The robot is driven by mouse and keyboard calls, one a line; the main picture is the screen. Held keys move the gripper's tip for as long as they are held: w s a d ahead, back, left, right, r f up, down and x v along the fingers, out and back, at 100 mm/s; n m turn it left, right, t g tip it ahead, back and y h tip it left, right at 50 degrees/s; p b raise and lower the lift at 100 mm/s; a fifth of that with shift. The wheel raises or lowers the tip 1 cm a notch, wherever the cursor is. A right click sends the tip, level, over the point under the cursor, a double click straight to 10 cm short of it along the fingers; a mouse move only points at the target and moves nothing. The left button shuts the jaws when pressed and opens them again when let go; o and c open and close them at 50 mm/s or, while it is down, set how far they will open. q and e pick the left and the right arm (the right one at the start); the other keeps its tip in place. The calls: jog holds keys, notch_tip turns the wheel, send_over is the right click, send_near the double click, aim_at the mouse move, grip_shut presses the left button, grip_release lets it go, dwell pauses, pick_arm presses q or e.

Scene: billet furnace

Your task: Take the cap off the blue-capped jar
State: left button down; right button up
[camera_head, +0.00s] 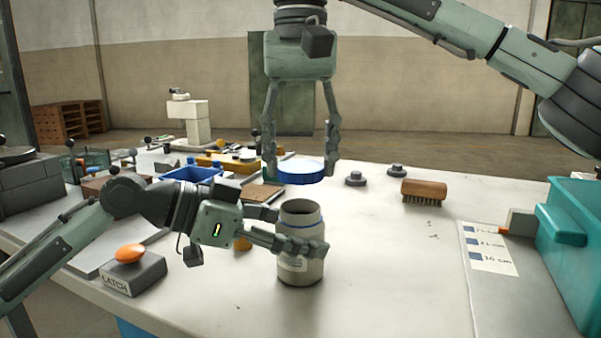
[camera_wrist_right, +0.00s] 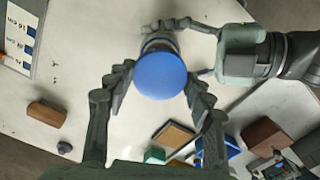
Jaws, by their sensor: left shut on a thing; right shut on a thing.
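The grey jar (camera_head: 299,268) stands upright on the table, its dark open mouth facing up in the head view. My left gripper (camera_head: 302,235) comes in from the left and is shut on the jar, below its rim. The blue cap (camera_head: 301,171) is off the jar, level and a little above its mouth. My right gripper (camera_head: 301,160) points down and is shut on the cap, one finger on each side. In the right wrist view the blue cap (camera_wrist_right: 161,74) sits between the fingertips and hides most of the jar.
A wooden brush (camera_head: 423,192) and two dark knobs (camera_head: 396,170) lie right of the jar. A block marked LATCH with an orange button (camera_head: 130,253) stands at front left. A blue tray (camera_head: 192,175) is behind my left arm. A teal bin (camera_head: 570,222) stands far right.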

pick_arm(q)
jog(key=shift+c, duration=2)
grip_release()
